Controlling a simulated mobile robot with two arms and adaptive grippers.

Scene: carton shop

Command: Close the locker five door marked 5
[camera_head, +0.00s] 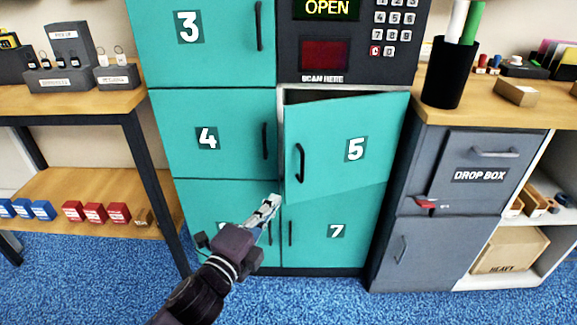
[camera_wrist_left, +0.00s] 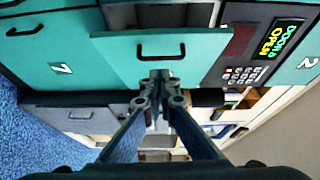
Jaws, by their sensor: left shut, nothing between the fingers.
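The locker five door (camera_head: 335,140) is teal with a white 5 on a dark label and a dark handle near its left edge. It stands ajar, its left edge swung out toward me and its right edge at the cabinet. A dark gap shows along its top. My left gripper (camera_head: 268,204) is shut and empty, just below and left of the door's lower left corner. In the left wrist view the shut fingertips (camera_wrist_left: 158,78) are in front of the door (camera_wrist_left: 185,60), close to its edge; I cannot tell if they touch. My right gripper is not in view.
Locker doors 3 (camera_head: 220,35), 4 (camera_head: 225,135) and 7 (camera_head: 335,240) look shut. A panel with an OPEN display (camera_head: 328,8) is above. A grey drop box cabinet (camera_head: 470,200) stands right, and a wooden shelf (camera_head: 90,185) left. Blue carpet (camera_head: 310,298) lies in front.

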